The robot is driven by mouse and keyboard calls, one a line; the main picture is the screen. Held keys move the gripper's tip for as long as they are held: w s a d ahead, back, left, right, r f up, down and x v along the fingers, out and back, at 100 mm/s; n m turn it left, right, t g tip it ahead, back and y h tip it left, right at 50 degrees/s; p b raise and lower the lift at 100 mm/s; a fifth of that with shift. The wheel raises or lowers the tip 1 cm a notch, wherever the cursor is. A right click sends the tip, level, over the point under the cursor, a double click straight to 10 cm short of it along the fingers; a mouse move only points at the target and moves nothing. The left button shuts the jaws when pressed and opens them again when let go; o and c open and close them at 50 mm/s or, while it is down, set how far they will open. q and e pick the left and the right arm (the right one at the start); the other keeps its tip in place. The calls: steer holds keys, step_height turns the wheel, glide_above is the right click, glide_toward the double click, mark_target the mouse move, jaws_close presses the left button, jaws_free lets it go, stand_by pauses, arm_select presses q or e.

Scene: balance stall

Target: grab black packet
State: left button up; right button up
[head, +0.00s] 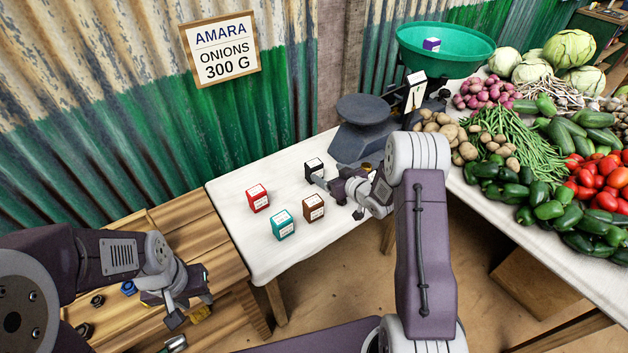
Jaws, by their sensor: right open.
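The black packet (314,167) is a small dark cube with a white top, standing upright on the white table near the scale. My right gripper (338,196) is open, just to the right of and in front of it. One finger reaches close to the packet's lower right side; I cannot tell whether it touches. Nothing is between the fingers. My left gripper (189,310) hangs low over the wooden bench at the left, far from the packet, and its fingers look apart.
Red (258,199), teal (283,225) and brown (313,208) packets stand close by on the white table (240,235). The dark scale (360,140) stands behind, with a green bowl (445,42) holding a purple packet (432,44). Vegetables cover the right side.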

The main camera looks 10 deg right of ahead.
mark_target(317, 167)
steer(key=shift+d+f, duration=0.1)
steer(key=shift+d, duration=0.05)
steer(key=x, duration=0.3)
steer(key=shift+w+a, duration=0.35)
steer(key=shift+a, duration=0.15)
steer(key=shift+w+d, duration=0.1)
steer(key=x, duration=0.5)
steer(key=shift+f+b, duration=0.1)
steer(key=shift+b, duration=0.2)
arm_select(q)
steer(key=shift+a+f, duration=0.3)
steer(key=shift+f, duration=0.15)
arm_select(e)
steer(key=c, duration=1.6)
steer(key=shift+o, duration=0.2)
